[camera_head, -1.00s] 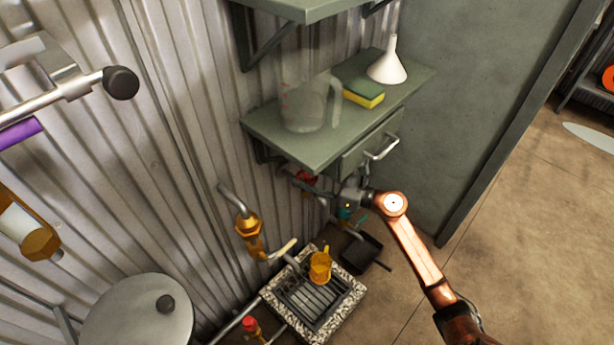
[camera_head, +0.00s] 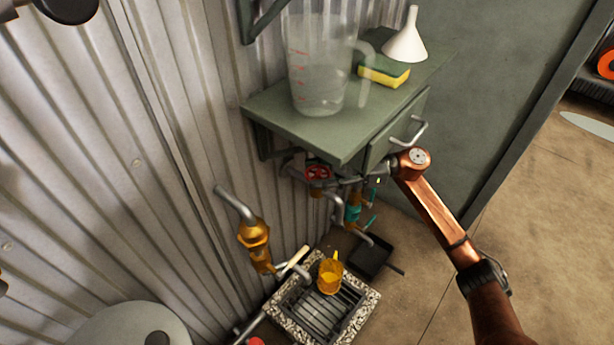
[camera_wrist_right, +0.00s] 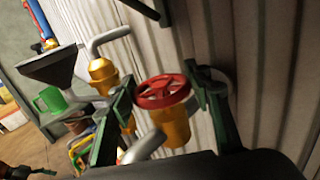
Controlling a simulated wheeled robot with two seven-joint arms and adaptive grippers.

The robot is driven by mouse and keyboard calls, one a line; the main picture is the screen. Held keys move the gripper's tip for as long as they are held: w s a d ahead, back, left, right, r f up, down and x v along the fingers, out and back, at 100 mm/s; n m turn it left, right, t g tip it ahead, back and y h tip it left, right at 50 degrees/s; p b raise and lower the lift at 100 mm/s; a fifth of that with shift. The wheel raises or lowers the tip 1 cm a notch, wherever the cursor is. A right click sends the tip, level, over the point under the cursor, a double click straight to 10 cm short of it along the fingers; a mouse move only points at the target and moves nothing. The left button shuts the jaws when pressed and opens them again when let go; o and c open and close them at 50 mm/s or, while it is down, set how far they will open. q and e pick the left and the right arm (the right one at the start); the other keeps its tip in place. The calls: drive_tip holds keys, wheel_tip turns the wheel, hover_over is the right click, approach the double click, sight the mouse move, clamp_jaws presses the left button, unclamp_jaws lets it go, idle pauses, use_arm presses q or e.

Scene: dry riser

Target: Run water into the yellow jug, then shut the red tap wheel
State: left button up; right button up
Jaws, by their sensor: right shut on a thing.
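The yellow jug (camera_head: 330,279) stands upright on the slotted drain grate, beside the end of a grey spout. I cannot tell whether water is in it. The red tap wheel (camera_head: 318,173) sits on the pipework under the green shelf; it also shows in the right wrist view (camera_wrist_right: 162,91), on a brass body. My right gripper (camera_wrist_right: 158,76) has its two green fingers on either side of the wheel's rim and is shut on it. In the head view the right gripper (camera_head: 352,180) is partly hidden by the drawer. My left gripper is out of view.
The green shelf (camera_head: 280,115) overhangs the pipes and carries a clear measuring jug (camera_head: 318,75), a sponge (camera_head: 383,72) and a white funnel (camera_head: 405,40). A drawer handle (camera_head: 410,135) juts close to my right arm. A brass-bodied pipe (camera_head: 254,236) stands left of the drain (camera_head: 318,315).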

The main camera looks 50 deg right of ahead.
drive_tip(key=shift+w+d+f+n+g+y+b, duration=0.15)
drive_tip(key=shift+n+g+y+b, duration=0.15)
drive_tip(key=shift+n+g+y, duration=0.15)
drive_tip(key=shift+w+a+f+n+g+y+b, duration=0.1)
drive_tip(key=shift+n+g+y+b, duration=0.2)
drive_tip(key=shift+g, duration=0.25)
drive_tip(key=n+g, duration=0.1)
drive_tip(key=n+g+y, duration=0.1)
drive_tip(key=shift+s+r+g, duration=0.15)
drive_tip(key=shift+r+g, duration=0.1)
drive_tip(key=shift+g, duration=0.15)
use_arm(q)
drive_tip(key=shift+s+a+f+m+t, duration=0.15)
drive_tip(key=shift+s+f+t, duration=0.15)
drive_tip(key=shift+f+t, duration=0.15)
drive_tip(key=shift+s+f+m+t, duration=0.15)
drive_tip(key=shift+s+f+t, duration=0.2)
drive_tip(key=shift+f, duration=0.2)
use_arm(e)
drive_tip(key=shift+n+g+y, duration=0.35)
drive_tip(key=shift+n+g, duration=0.2)
drive_tip(key=shift+g, duration=0.25)
drive_tip(key=o, duration=1.2)
drive_tip(key=shift+c, duration=0.2)
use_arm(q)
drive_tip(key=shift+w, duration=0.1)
use_arm(e)
drive_tip(key=v, duration=1.2)
